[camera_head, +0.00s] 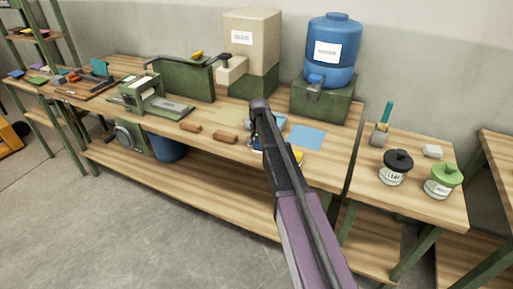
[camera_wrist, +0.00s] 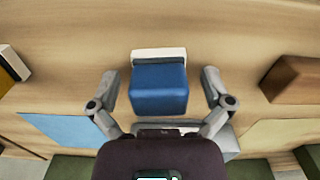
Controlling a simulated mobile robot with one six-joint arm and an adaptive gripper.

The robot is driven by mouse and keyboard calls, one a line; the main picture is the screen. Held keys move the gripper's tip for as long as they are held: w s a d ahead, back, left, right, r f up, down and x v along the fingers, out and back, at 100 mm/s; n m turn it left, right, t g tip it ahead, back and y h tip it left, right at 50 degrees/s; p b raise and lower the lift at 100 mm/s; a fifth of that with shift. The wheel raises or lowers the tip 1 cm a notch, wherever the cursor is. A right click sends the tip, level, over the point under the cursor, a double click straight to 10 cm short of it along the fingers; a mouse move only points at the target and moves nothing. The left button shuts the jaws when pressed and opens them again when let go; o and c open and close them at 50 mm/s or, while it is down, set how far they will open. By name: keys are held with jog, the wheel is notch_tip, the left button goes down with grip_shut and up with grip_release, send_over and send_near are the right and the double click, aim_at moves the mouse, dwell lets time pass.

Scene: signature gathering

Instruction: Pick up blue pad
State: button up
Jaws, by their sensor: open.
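The blue pad (camera_wrist: 159,88), a blue block with a white strip along its upper edge, lies on the wooden bench between my gripper's fingers in the wrist view. My gripper (camera_wrist: 160,80) is open, with one finger on each side of the pad and a visible gap on both sides. I cannot tell how far above the bench the fingertips are. In the head view my arm covers most of the gripper and pad; only a small dark blue part (camera_head: 256,147) shows beside the arm.
A flat light-blue sheet (camera_head: 306,137) and a tan sheet (camera_head: 229,116) lie nearby. Brown blocks (camera_head: 224,137) sit along the front edge, one close to my gripper. A blue barrel (camera_head: 334,45) and a beige container (camera_head: 251,35) stand behind. A yellow-topped item (camera_head: 298,155) is to the right.

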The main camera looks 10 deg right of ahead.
jog(key=shift+c, duration=0.2)
jog(key=c, duration=1)
jog(key=shift+c, duration=0.2)
jog(key=shift+r, duration=0.15)
notch_tip(320, 180, up, 4)
jog(key=p, duration=0.3)
jog(key=shift+f+p, duration=0.25)
jog(key=shift+p, duration=0.1)
jog(key=s+d+r+p, duration=0.1)
jog(key=s, duration=1.5)
jog(key=shift+d+r, duration=0.15)
jog(key=shift+d, duration=0.05)
